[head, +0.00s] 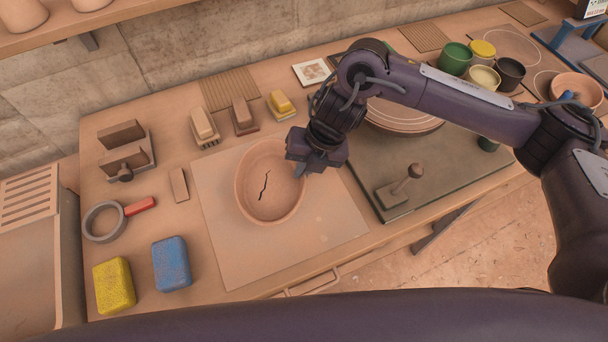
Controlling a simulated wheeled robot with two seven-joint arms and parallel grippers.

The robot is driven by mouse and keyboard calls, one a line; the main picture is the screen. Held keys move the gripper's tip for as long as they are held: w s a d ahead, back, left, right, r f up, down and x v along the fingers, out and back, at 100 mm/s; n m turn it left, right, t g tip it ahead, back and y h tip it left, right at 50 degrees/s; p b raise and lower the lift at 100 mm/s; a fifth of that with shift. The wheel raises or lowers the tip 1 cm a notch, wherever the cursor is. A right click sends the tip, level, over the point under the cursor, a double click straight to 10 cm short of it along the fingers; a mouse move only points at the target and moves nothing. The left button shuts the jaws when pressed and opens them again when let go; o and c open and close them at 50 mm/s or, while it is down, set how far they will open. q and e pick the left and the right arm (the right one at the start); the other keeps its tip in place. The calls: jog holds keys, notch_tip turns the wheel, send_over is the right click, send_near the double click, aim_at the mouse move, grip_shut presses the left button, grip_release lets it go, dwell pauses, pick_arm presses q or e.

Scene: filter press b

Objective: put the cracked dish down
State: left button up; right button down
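The cracked dish (258,193) is a round, terracotta-coloured bowl with a dark jagged crack across its inside floor. In the head view it is over the pale square board (315,236) near the middle of the table, looking roughly level. My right gripper (301,168) comes in from the right and is shut on the dish's right rim; the fingertips hide that bit of rim. I cannot tell whether the dish's underside touches the board. My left gripper is not in view.
Several brushes and blocks stand behind the board. A dark slab with a stamp-like tool (399,191) is on the right. The board's front is clear.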

notch_tip(320, 180, down, 4)
jog(key=shift+r, duration=0.1)
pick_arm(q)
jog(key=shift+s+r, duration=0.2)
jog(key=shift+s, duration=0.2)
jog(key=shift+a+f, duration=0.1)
pick_arm(e)
jog(key=c, duration=1.6)
grip_release()
